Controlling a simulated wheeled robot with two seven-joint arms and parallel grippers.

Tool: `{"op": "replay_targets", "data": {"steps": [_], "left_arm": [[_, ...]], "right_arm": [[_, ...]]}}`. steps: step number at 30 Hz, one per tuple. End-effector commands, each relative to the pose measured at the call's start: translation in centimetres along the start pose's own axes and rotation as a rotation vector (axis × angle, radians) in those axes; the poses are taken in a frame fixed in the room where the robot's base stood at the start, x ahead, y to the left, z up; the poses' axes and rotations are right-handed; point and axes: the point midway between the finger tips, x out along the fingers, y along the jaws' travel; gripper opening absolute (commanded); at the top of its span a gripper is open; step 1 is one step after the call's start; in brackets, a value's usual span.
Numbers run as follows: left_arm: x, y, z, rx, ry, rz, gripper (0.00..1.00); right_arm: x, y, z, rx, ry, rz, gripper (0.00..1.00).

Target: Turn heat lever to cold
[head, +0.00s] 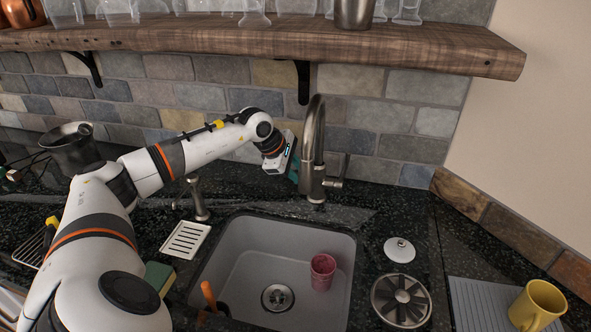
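A dark metal faucet (313,150) with a tall curved spout stands behind the sink. Its lever (340,172) sticks out on the right side of the faucet body and points right and slightly up. My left arm reaches in from the left. My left gripper (295,174) is just left of the faucet body, with its teal fingers partly hidden behind the spout. I cannot tell whether it touches the faucet or whether its fingers are open or shut. The lever is on the far side of the faucet from the gripper. My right gripper is not in view.
The grey sink (235,255) holds a red cup (322,271). A soap dispenser (197,198) stands left of the faucet. A wooden shelf (250,42) with glassware hangs above. A white lid (399,249), a round strainer (401,300) and a yellow mug (537,305) are at right.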

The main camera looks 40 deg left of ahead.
Motion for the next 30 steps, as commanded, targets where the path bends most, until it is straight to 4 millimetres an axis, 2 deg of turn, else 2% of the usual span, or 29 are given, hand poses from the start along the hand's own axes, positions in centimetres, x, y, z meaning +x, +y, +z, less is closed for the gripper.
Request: {"op": "replay_targets", "data": {"steps": [2,6,7,13,16,22,30], "left_arm": [[0.0,0.0,0.0,0.0,0.0,0.0,0.26],[0.0,0.0,0.0,0.0,0.0,0.0,0.03],[0.0,0.0,0.0,0.0,0.0,0.0,0.0],[-0.1,-0.1,0.0,-0.004,0.0,0.005,0.0],[-0.3,-0.5,-0.1,-0.022,0.0,0.04,0.0],[-0.2,-1.4,-0.2,-0.09,0.002,0.201,0.0],[0.3,-1.9,0.1,-0.155,0.001,0.363,0.0]], "right_arm": [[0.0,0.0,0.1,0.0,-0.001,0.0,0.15],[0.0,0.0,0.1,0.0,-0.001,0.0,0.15],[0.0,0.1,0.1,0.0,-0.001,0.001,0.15],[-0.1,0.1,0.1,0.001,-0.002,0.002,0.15],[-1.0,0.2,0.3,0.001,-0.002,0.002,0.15],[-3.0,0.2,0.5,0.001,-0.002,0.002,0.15],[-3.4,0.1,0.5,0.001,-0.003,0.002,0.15]]}}
